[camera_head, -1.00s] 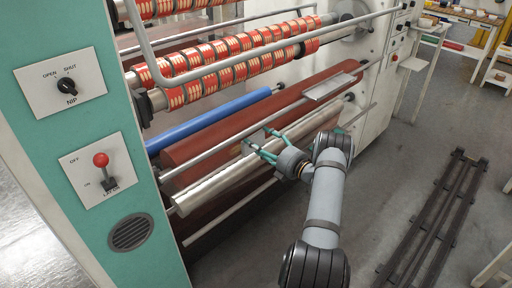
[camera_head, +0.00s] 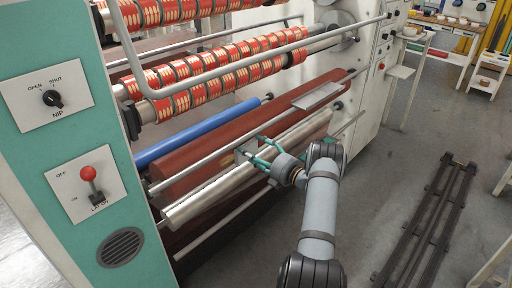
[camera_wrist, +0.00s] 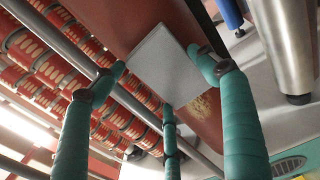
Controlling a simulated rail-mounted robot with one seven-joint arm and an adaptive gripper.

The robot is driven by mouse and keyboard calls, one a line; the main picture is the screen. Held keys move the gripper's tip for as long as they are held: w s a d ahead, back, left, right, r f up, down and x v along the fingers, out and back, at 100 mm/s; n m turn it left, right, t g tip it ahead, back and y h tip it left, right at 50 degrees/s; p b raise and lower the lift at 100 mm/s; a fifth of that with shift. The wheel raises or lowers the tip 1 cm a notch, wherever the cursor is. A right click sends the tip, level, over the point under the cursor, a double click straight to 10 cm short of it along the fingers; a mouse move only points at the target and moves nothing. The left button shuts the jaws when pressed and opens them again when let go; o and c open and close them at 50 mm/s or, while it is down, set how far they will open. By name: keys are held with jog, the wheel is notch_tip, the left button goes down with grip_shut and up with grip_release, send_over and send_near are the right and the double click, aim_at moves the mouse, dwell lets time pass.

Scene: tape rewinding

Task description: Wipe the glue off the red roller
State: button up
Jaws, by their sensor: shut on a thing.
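The red roller (camera_head: 205,172) is the large dark red cylinder slanting across the machine, below a thin blue roller. In the wrist view the red roller (camera_wrist: 188,20) lies behind my fingers and carries a speckled tan glue patch (camera_wrist: 206,104). My gripper (camera_head: 258,152) is at the front of the roller, by a thin metal rail. Its green fingers are shut on a flat grey square pad (camera_wrist: 160,66), seen between the fingertips and beside the patch. The pad also shows small in the head view (camera_head: 242,152). Contact between pad and roller cannot be told.
A bare silver roller (camera_head: 200,203) and thin rails run close to my gripper. The blue roller (camera_head: 205,130) and printed red rolls (camera_head: 220,78) lie above. A metal plate (camera_head: 318,95) sits on the right. The floor beyond is mostly open.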

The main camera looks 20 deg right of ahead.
aim_at(218, 163)
jog(key=shift+s+a+p, duration=0.5)
jog(key=shift+s+a, duration=0.05)
jog(key=shift+a, duration=0.55)
jog(key=shift+s+a+p, duration=0.55)
jog(key=shift+a, duration=0.5)
jog(key=shift+s+a+p, duration=0.5)
jog(key=shift+s+a, duration=0.05)
jog(key=shift+a, duration=0.55)
jog(key=shift+s+a+p, duration=0.3)
jog(key=shift+s+a, duration=0.2)
jog(key=shift+a, duration=0.35)
jog(key=shift+s+a+p, duration=0.3)
jog(key=shift+s+a, duration=0.15)
jog(key=shift+a, duration=0.45)
jog(key=shift+s+a+p, duration=0.3)
jog(key=shift+s+a, duration=0.2)
jog(key=shift+a, duration=0.35)
jog(key=shift+s+d, duration=0.1)
jog(key=shift+p+v, duration=0.65)
jog(key=shift+v, duration=2.25)
jog(key=shift+d+f, duration=0.1)
jog(key=shift+p+v, duration=0.3)
jog(key=shift+v, duration=1.2)
